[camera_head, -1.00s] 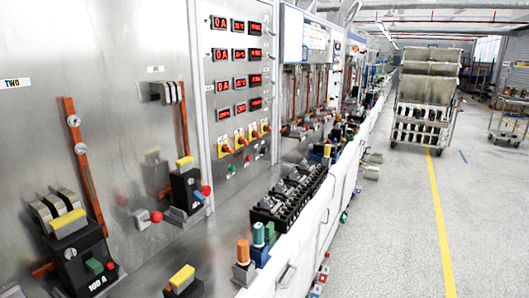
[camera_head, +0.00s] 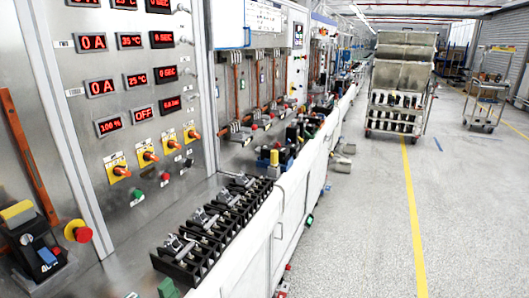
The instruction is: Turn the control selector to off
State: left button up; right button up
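A steel control panel with red displays stands at the left. Below its displays is a slanting row of several orange selector knobs on yellow plates: a front one (camera_head: 121,171), then others further along (camera_head: 149,156), (camera_head: 172,143) and (camera_head: 193,133). Their labels are too small to read, so I cannot tell which one is the control selector. One red display (camera_head: 144,113) above the row reads OFF and another (camera_head: 111,126) reads 100 %. Neither of my grippers shows in the view.
A bench below the panel bears a row of black breakers (camera_head: 190,255). A red mushroom button (camera_head: 78,232) and a yellow-handled breaker (camera_head: 32,240) stand at the left. A grey cart (camera_head: 402,75) stands in the aisle.

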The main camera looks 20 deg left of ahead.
aim_at(187, 163)
jog(key=i+l+z, duration=0.1)
jog(key=i, duration=1.05)
jog(key=i+u, duration=0.4)
jog(key=i+l+u, duration=0.2)
jog(key=u, duration=0.2)
jog(key=i+l+u, duration=0.25)
jog(key=u, duration=0.15)
jog(key=i+l, duration=0.05)
